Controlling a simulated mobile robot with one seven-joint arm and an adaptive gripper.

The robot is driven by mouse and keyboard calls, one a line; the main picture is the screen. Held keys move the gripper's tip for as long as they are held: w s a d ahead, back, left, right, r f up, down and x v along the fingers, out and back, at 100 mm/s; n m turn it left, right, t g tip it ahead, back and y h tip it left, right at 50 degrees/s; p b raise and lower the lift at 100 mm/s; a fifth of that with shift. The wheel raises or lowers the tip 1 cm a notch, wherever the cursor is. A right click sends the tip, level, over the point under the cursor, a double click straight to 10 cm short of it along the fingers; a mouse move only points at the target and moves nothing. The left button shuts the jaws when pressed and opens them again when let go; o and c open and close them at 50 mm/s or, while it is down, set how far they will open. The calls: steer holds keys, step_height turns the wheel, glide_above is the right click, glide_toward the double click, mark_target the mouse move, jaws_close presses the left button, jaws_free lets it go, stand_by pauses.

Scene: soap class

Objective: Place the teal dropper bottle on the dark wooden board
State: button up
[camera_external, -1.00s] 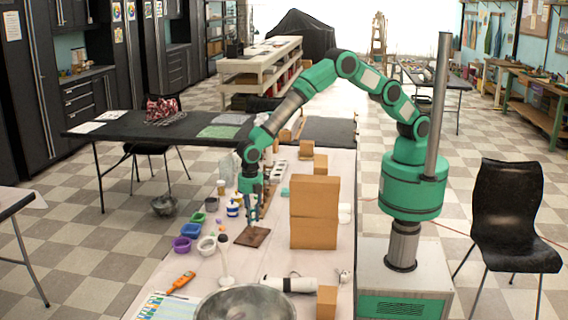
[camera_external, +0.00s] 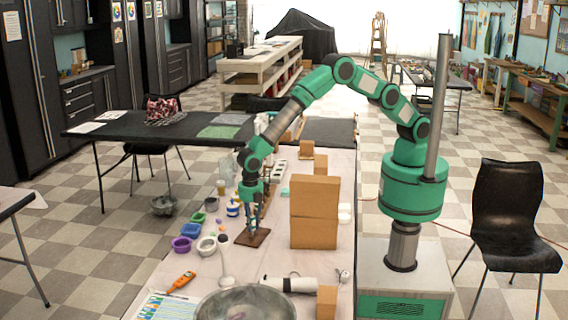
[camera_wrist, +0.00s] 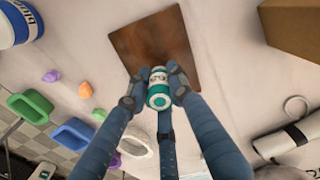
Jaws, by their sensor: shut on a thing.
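The teal dropper bottle (camera_wrist: 158,95), with a white label, is between the fingers of my gripper (camera_wrist: 153,87) in the wrist view. My gripper is shut on it. The dark wooden board (camera_wrist: 150,42) lies flat on the table behind the bottle. The bottle overlaps the board's near edge in that view, and I cannot tell whether it touches the board. In the external view my gripper (camera_external: 252,228) points down just above the board (camera_external: 244,240). The fingers largely hide the bottle there.
Large stacked cardboard boxes (camera_external: 314,212) stand close to the right of my gripper. Purple (camera_external: 181,245), blue (camera_external: 191,230) and green (camera_external: 198,217) containers stand at the left. A metal bowl (camera_external: 245,304) is at the front. A blue-and-white tub (camera_wrist: 15,22) is beside the board.

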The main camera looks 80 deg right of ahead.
steer(key=shift+f, duration=0.15)
steer(key=o, duration=0.9)
steer(key=shift+o, duration=0.2)
step_height(320, 180, up, 12)
steer(key=shift+r+p, duration=0.2)
steer(key=shift+p, duration=1.05)
